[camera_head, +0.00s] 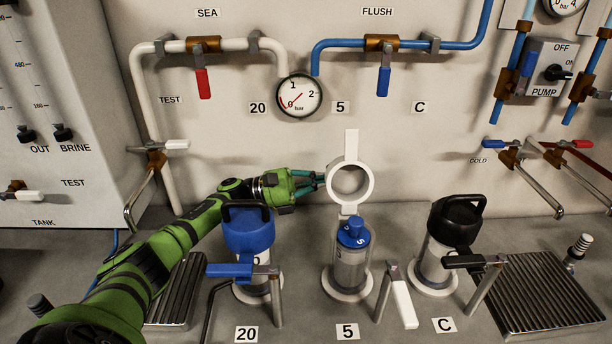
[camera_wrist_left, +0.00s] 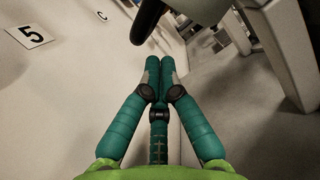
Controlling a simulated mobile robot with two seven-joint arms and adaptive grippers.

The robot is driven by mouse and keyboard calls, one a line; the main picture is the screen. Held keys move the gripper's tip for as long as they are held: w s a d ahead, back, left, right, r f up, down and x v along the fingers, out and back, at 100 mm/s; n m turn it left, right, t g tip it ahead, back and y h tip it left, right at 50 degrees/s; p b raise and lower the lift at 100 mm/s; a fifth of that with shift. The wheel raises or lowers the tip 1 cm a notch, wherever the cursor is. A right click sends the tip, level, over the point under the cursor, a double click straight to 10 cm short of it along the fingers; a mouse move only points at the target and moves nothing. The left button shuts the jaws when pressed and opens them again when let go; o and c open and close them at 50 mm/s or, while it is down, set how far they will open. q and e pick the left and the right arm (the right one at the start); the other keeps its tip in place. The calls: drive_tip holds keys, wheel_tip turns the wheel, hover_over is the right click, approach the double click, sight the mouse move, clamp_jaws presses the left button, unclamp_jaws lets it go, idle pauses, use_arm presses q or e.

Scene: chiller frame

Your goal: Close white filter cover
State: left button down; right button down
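The white filter cover (camera_head: 351,146) is a ring with a straight tab pointing up. It stands raised and open above the clear filter housing marked 5 (camera_head: 350,265), which has a blue numbered insert (camera_head: 353,233) in it. My left gripper (camera_head: 319,181) is at the left side of the ring, its teal fingertips close to the rim; I cannot tell whether they touch it. In the left wrist view the fingers (camera_wrist_left: 160,65) are together with nothing between them. My right gripper is not in view.
The blue-capped filter 20 (camera_head: 249,232) stands below my left forearm, and the black-capped filter C (camera_head: 455,222) is to the right. A white-handled valve (camera_head: 403,303) stands between 5 and C. A gauge (camera_head: 299,97) and pipes are on the wall behind.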

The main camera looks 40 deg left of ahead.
use_arm(q)
drive_tip(key=shift+x, duration=1.15)
drive_tip(key=shift+a, duration=0.1)
